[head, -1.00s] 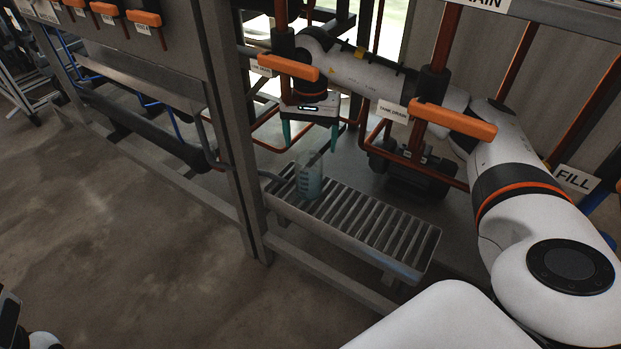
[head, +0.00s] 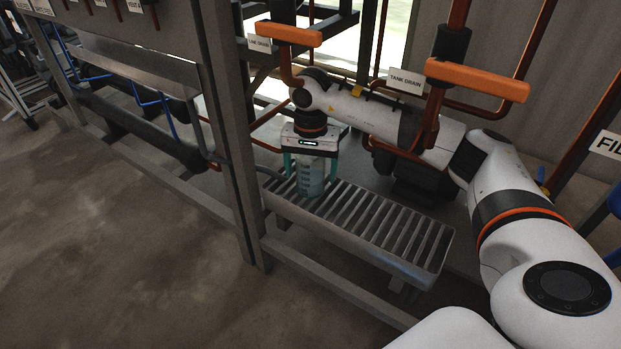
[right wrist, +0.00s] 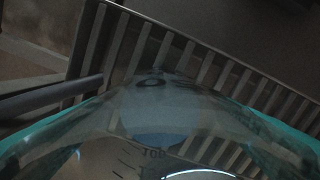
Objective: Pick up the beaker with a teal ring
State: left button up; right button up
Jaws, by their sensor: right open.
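A clear beaker (head: 311,180) with a bluish tint stands upright on the slatted grey rack, near its left end. It fills much of the right wrist view (right wrist: 155,125), where dark graduation marks show. I cannot make out a separate teal ring on it. My right gripper (head: 311,168) points down over the beaker, its teal fingers open, one on each side of the upper part. In the right wrist view the fingers flank the beaker left and right. I cannot tell whether they touch it. My left gripper is out of view.
The slatted rack (head: 400,232) is bare to the right of the beaker. A grey upright post (head: 228,130) stands close on its left. Orange valve handles (head: 478,80) and red pipes surround my right arm. A grey hose (head: 268,172) runs near the rack's left end.

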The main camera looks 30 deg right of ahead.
jog(key=shift+r, duration=0.1)
jog(key=c, duration=1.1)
jog(key=shift+c, duration=0.2)
